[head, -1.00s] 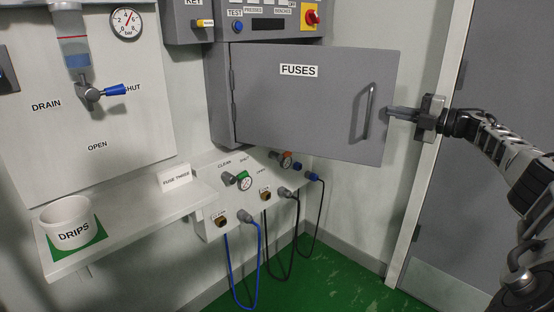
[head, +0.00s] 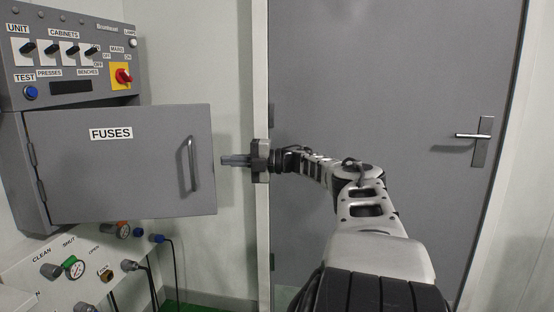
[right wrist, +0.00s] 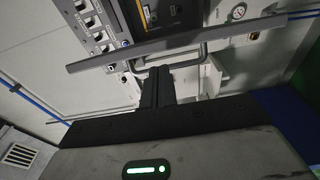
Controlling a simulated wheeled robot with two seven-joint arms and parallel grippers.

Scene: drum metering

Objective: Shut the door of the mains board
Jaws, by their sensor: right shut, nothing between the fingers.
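The grey door (head: 120,185) labelled FUSES stands open on the mains board (head: 70,92), swung out from its hinges at the left. Its bar handle (head: 190,163) is near the free right edge. My right gripper (head: 226,160) is shut and empty, just right of that edge at handle height, pointing left. In the right wrist view the door (right wrist: 100,60) shows nearly edge-on as a grey strip, with the handle (right wrist: 203,58) near the shut fingers (right wrist: 157,78). I cannot tell whether they touch. My left gripper is not in view.
Switches and a red knob (head: 123,76) sit on the board above the door. A panel with valves (head: 72,267) and hoses is below it. A large grey room door (head: 400,90) with a lever handle (head: 472,136) stands behind my right arm.

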